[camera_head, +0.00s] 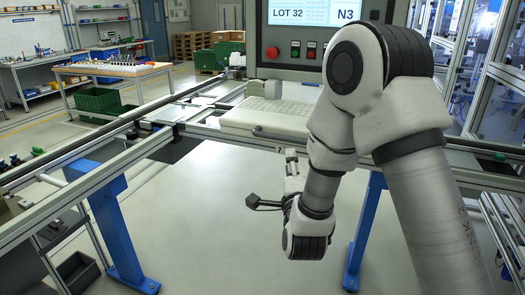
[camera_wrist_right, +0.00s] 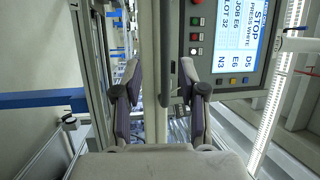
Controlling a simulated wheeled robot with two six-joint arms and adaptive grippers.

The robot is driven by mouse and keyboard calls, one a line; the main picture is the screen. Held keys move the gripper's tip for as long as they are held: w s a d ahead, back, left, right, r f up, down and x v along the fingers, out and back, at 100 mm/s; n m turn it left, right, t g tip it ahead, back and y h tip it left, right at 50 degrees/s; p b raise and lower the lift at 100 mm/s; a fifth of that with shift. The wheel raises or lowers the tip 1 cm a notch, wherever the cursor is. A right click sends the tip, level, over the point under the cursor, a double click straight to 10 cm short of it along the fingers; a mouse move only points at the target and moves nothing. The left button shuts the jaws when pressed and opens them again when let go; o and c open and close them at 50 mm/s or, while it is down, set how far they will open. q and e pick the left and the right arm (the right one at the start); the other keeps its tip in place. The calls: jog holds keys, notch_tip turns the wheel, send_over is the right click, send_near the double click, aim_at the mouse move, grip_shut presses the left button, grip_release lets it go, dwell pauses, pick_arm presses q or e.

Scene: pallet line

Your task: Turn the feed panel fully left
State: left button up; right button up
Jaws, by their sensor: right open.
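A grey control panel (camera_head: 292,38) with a lit screen reading LOT 32 and N3 stands at the top of the head view, partly hidden by my right arm. It has a red mushroom button and small red and green buttons. In the right wrist view the panel (camera_wrist_right: 212,75) is at the upper right, its screen turned sideways. My right gripper (camera_wrist_right: 160,68) is open, with its two fingers apart and a pale post or beam showing between them. The panel lies to the right of the fingers, and contact cannot be made out. My left gripper is not in view.
A pale tray (camera_head: 262,118) sits on the conveyor frame below the panel. Metal rails (camera_head: 90,152) on blue legs (camera_head: 115,235) run along the left. Green crates (camera_head: 98,101) and a workbench stand behind. The floor between the legs is clear.

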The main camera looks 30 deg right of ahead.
aim_at(290, 141)
jog(key=p+x, duration=0.1)
jog(key=x, duration=0.2)
jog(key=p+x, duration=0.1)
jog(key=x, duration=0.1)
jog(key=r+p+x, duration=0.1)
jog(key=x, duration=0.2)
jog(key=shift+w+d+r, duration=0.15)
jog(key=shift+d+r, duration=0.05)
jog(key=shift+d, duration=0.15)
jog(key=shift+w+d+f, duration=0.25)
jog(key=shift+w, duration=0.05)
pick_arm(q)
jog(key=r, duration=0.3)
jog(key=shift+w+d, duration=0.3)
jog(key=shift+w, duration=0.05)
pick_arm(e)
jog(key=shift+s+a+r, duration=0.1)
jog(key=shift+a, duration=0.05)
grip_shut()
